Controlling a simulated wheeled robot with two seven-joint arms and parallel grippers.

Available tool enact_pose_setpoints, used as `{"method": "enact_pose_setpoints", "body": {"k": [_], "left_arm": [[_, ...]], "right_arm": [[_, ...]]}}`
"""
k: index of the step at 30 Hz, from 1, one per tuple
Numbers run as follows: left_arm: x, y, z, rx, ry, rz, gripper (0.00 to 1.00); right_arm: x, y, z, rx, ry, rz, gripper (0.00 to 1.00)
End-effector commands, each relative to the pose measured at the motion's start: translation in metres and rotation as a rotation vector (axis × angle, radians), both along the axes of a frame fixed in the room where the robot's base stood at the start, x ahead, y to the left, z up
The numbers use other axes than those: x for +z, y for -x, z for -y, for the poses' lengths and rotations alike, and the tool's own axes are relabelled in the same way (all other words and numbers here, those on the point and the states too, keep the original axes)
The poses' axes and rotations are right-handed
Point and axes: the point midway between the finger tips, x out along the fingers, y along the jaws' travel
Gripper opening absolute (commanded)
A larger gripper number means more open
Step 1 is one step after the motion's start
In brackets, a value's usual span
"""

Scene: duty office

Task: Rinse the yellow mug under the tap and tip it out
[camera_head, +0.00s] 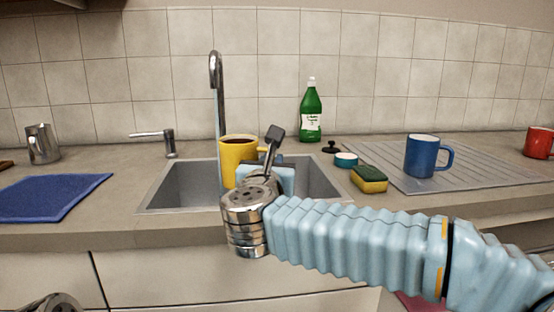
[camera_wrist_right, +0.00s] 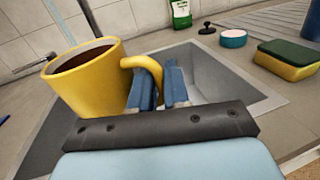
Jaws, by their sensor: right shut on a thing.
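The yellow mug (camera_head: 238,160) is upright over the sink (camera_head: 313,178), with dark brown liquid inside. My right gripper (camera_head: 275,165) is shut on the mug's handle, at the mug's right side. In the right wrist view the mug (camera_wrist_right: 88,88) fills the left, its handle between the blue fingers of my right gripper (camera_wrist_right: 158,88). The tall chrome tap (camera_head: 218,85) rises just behind the mug in the head view. I cannot tell whether water runs. My left gripper is out of view.
A metal lever (camera_head: 153,134) stands behind the sink's left. Right of the sink are a sponge (camera_head: 369,179), a teal tub (camera_head: 346,160), a black plug (camera_head: 330,147), a green bottle (camera_head: 311,113) and a blue mug (camera_head: 420,157) on the drainer. A blue cloth (camera_head: 50,197) lies left.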

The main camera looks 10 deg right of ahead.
Motion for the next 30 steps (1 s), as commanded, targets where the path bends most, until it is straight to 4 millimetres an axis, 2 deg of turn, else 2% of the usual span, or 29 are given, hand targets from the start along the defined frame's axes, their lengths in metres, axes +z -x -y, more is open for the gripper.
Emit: {"method": "enact_pose_setpoints", "body": {"k": [11, 30], "left_arm": [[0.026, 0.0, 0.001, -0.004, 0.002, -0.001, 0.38], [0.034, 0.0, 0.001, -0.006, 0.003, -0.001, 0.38]], "right_arm": [[-0.006, -0.042, -0.009, -0.001, 0.0, 0.0, 0.0], [-0.009, -0.102, -0.044, 0.0, -0.001, 0.002, 0.0]]}}
